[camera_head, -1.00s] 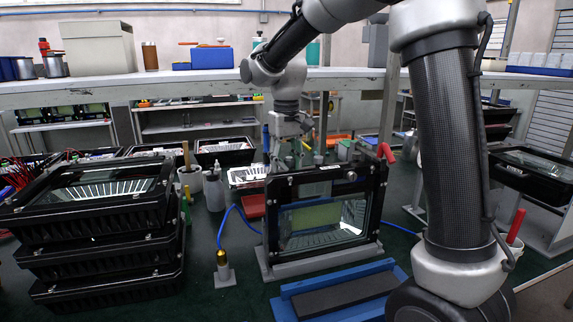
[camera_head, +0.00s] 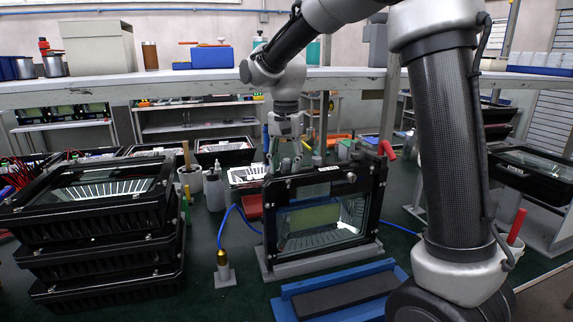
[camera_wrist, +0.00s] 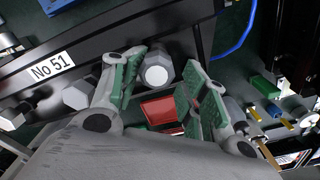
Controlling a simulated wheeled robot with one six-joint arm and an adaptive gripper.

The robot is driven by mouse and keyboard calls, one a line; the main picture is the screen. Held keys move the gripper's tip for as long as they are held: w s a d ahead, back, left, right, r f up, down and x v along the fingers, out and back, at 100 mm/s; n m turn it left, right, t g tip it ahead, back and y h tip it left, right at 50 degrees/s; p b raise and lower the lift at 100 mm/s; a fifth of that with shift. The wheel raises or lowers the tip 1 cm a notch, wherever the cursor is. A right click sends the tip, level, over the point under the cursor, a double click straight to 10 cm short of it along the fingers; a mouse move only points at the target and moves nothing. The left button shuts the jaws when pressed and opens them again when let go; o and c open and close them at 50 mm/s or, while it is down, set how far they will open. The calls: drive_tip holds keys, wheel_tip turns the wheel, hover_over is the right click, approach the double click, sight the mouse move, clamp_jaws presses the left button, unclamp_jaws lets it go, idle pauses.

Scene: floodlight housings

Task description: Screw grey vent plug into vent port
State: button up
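The floodlight housing (camera_head: 377,215) stands upright on a grey stand, its glass facing the head camera. In the wrist view, its black edge bears a "No 51" label (camera_wrist: 52,66). My gripper (camera_head: 287,158) points down at the housing's top edge. In the wrist view, its green-padded fingers (camera_wrist: 164,72) are spread. A grey hexagonal plug with a pale round face (camera_wrist: 158,74) shows between them, close to the left finger. No grip on it shows. A second grey hexagonal part (camera_wrist: 80,94) lies left of the fingers. I cannot tell the vent port, or whether either part is seated.
Black housings (camera_head: 95,255) are stacked at the left. A blue tray (camera_head: 288,304) lies in front of the stand. A brass-tipped tool with a blue hose (camera_head: 222,257) stands left of it. A red block (camera_wrist: 160,108) lies below the fingers. A shelf (camera_head: 180,82) spans behind.

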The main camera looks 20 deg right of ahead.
drive_tip(key=shift+s+f, duration=0.2)
drive_tip(key=shift+s, duration=0.1)
drive_tip(key=shift+w+r, duration=0.1)
drive_tip(key=shift+r, duration=0.5)
drive_tip(key=shift+d+r, duration=0.1)
drive_tip(key=shift+r, duration=3)
drive_tip(key=s+d+f+n+t, duration=0.1)
drive_tip(key=s+d+n, duration=0.1)
drive_tip(key=s+d, duration=0.3)
drive_tip(key=s+d+f+n+t, duration=0.1)
drive_tip(key=s+d, duration=0.4)
drive_tip(key=s, duration=0.8)
drive_tip(key=s+d+f+n+t, duration=0.1)
drive_tip(key=s+d+n+t, duration=0.1)
drive_tip(key=s, duration=0.7)
drive_tip(key=d+n, duration=0.1)
drive_tip(key=d, duration=0.1)
drive_tip(key=shift+d+f+n, duration=0.25)
drive_tip(key=shift+d+n, duration=0.15)
